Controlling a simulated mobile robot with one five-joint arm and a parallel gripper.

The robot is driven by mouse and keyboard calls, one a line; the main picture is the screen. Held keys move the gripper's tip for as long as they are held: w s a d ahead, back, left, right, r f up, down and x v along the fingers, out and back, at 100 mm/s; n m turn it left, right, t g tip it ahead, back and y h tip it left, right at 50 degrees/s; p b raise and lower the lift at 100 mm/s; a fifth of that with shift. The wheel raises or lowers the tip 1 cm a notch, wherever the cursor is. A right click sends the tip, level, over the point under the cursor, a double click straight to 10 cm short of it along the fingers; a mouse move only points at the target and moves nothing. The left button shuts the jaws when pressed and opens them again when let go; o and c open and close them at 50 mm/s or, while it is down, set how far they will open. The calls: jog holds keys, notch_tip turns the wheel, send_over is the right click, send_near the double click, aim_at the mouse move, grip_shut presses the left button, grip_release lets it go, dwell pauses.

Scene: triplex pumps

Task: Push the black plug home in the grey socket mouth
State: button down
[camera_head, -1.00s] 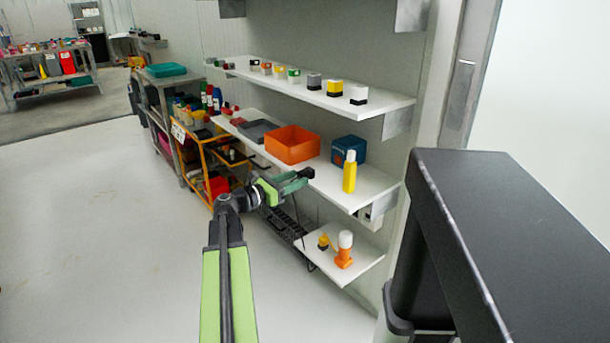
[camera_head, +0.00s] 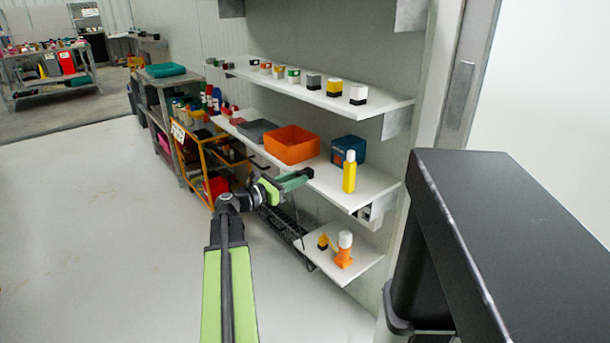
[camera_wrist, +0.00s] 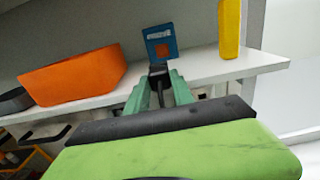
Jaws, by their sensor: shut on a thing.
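My gripper (camera_head: 296,181) has green fingers and is at the front edge of the long white shelf, left of the yellow bottle. It is shut on the black plug (camera_head: 307,173), which shows at the fingertips. In the wrist view the plug (camera_wrist: 159,72) sits between the green fingers (camera_wrist: 160,88), with a dark cord running back from it. The plug appears in front of a blue box there. I cannot make out the grey socket mouth for certain. A small pale fitting with a dark part (camera_head: 364,213) is under the shelf's right end.
The long shelf (camera_head: 372,188) holds an orange bin (camera_head: 291,146), a blue box (camera_head: 348,149) and a yellow bottle (camera_head: 349,174). A lower shelf (camera_head: 352,265) has an orange bottle (camera_head: 344,254). An orange-framed cart (camera_head: 208,150) stands further left. The floor at left is clear.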

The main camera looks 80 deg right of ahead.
jog(key=shift+v, duration=2.45)
